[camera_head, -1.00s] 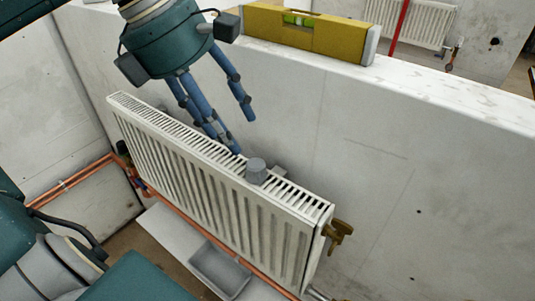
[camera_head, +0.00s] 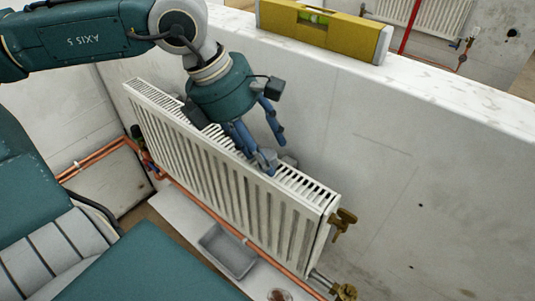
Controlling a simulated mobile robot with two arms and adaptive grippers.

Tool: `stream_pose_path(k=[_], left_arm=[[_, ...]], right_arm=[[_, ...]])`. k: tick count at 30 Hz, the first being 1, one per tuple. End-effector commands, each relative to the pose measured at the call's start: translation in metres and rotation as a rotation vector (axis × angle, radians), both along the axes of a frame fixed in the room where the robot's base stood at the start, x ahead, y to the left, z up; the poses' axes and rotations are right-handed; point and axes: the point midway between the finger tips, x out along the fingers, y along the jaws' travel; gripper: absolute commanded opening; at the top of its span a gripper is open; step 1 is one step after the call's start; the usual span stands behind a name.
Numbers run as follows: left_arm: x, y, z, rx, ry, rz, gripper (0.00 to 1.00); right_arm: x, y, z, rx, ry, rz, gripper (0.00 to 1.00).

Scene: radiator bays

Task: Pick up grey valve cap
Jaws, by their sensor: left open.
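The grey valve cap (camera_head: 267,161) sits on the top grille of the white radiator (camera_head: 248,195), right of the middle. My left gripper (camera_head: 266,151) comes down over the radiator from the upper left, with its blue fingers apart. One set of fingertips is close beside the cap and partly covers it; another finger is behind, nearer the wall. I cannot tell whether any finger touches the cap. My right gripper is not in view.
A yellow spirit level (camera_head: 322,30) lies on the white wall top behind the radiator. A brass valve (camera_head: 342,222) sticks out at the radiator's right end. Copper pipes (camera_head: 100,154) run at the left and below. A grey tray (camera_head: 228,251) lies on the white board below.

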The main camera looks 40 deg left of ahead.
Motion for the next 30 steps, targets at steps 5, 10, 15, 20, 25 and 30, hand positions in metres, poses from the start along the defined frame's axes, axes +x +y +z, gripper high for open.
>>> stream_pose_path(k=[5,10,15,20,25,30], left_arm=[[0.000,0.000,0.000,0.000,0.000,0.000,0.36],[0.000,0.000,0.000,0.001,-0.001,0.000,0.21],[0.000,0.000,0.000,0.001,-0.001,0.000,0.21],[0.000,0.001,0.003,0.001,-0.001,0.001,0.21],[0.001,0.001,0.015,0.002,-0.002,0.002,0.21],[0.002,0.001,0.047,0.005,-0.007,0.003,0.21]], right_arm=[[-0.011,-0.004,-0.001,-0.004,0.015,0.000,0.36],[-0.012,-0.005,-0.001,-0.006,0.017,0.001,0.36],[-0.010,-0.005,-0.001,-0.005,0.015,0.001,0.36],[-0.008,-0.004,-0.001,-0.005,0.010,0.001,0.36],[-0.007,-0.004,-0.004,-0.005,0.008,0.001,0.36],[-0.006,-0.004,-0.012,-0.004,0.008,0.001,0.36]])
